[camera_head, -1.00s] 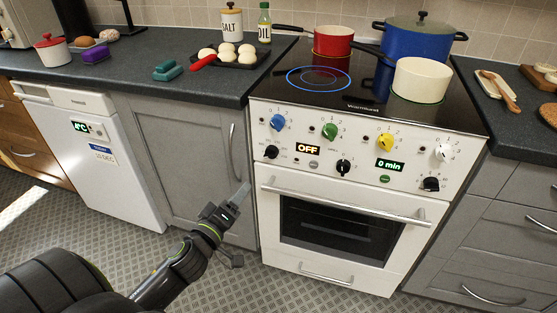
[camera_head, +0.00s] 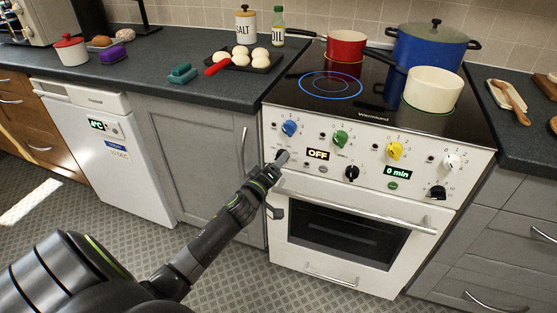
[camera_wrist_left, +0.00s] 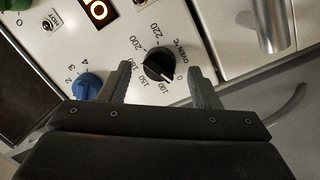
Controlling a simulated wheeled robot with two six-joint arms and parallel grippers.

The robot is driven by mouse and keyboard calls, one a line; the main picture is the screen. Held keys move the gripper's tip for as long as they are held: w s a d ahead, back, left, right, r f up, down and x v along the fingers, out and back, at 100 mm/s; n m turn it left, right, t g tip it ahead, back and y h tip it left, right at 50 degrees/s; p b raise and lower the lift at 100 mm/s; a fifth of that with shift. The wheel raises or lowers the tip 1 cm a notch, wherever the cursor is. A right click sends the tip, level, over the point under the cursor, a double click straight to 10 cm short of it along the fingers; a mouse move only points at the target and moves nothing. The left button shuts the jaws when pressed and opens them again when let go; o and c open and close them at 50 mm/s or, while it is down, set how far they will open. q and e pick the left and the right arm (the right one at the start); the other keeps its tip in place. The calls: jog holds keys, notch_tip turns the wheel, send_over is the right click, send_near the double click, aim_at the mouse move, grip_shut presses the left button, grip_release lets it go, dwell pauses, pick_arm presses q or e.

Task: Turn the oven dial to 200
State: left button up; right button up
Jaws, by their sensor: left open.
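The oven dial (camera_wrist_left: 158,65) is a black knob on the oven's white front panel, ringed by numbers up to 220 and the label "OVEN °C" in the left wrist view. A pale line on it points to the lower right, near the 0. My left gripper (camera_wrist_left: 160,72) is open, with one finger on either side of the dial and visible gaps between. In the head view my left gripper (camera_head: 281,157) covers the dial at the panel's left end. The display (camera_head: 318,155) reads OFF. My right gripper is not in view.
A blue knob (camera_head: 289,128) sits above the dial, also seen in the left wrist view (camera_wrist_left: 87,86). A black knob (camera_head: 352,173) is to the right. The oven door's bar handle (camera_head: 355,205) sticks out below the panel. Pots stand on the hob above.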

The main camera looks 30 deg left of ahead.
pick_arm(q)
jog(key=shift+w+a, duration=0.1)
jog(key=shift+w, duration=0.7)
jog(key=c, duration=1)
